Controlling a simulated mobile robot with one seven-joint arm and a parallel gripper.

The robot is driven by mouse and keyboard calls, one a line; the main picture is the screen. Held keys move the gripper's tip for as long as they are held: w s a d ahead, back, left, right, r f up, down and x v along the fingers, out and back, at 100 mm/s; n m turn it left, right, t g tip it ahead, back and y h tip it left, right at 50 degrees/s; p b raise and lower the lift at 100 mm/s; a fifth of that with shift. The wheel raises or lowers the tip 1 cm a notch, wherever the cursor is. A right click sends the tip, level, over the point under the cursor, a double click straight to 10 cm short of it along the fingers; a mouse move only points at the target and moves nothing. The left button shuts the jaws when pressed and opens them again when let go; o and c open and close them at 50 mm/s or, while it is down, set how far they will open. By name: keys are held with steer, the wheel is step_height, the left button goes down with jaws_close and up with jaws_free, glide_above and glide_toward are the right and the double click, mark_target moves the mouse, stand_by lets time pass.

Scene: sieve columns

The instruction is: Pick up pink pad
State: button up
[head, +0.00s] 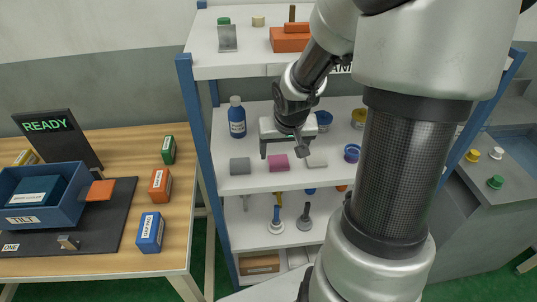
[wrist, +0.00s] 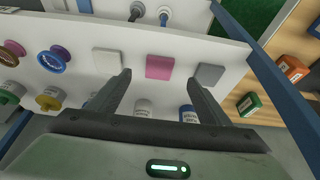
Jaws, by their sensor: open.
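The pink pad (head: 278,163) lies flat on the white middle shelf (head: 255,182), between a grey pad (head: 240,166) on its left and a whitish pad (head: 316,160) on its right. In the wrist view the pink pad (wrist: 159,67) shows beyond and between my fingertips, with the grey pad (wrist: 208,75) and the whitish pad (wrist: 107,62) on either side. My gripper (head: 286,148) is open and empty in front of the shelf's pads; its fingers (wrist: 158,80) point toward the pink pad and look apart from it. I cannot tell the exact gap.
A blue upright post (head: 196,140) bounds the shelf at left. Plungers (head: 276,220) stand on the shelf below. A table with boxes (head: 150,231) is at left.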

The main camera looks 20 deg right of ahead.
mark_target(279, 164)
steer(key=b+x, duration=0.1)
steer(key=x, duration=0.2)
steer(key=b+x, duration=0.1)
steer(key=x, duration=0.2)
steer(key=b+x, duration=0.1)
steer(key=x, duration=0.2)
steer(key=shift+w, duration=0.4)
steer(key=shift+r, duration=0.1)
steer(key=c, duration=1.1)
